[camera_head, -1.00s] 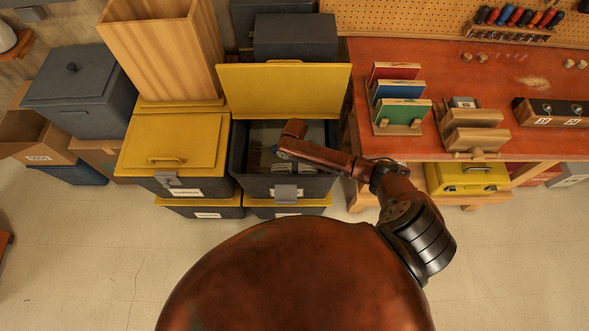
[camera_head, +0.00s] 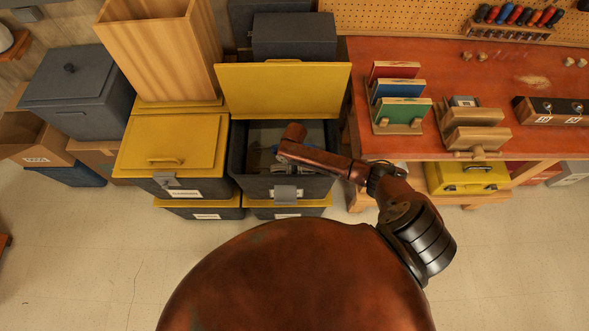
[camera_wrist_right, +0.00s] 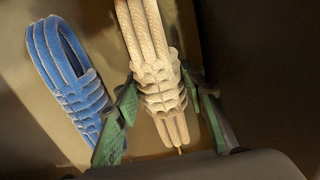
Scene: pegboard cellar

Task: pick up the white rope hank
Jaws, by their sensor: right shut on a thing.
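The white rope hank (camera_wrist_right: 158,85) is upright in the right wrist view, between the two green fingers of my right gripper (camera_wrist_right: 162,103). The fingers are shut on its wrapped middle. A blue rope hank (camera_wrist_right: 68,75) lies just left of it, apart from the white one. In the head view my right arm reaches into the open dark bin (camera_head: 238,165), and the gripper itself is mostly hidden by the arm. The white hank cannot be made out there. My left gripper is not in view.
The bin's yellow lid (camera_head: 283,90) stands open behind it. The red workbench (camera_head: 450,80) is at the right. The floor in front is clear.

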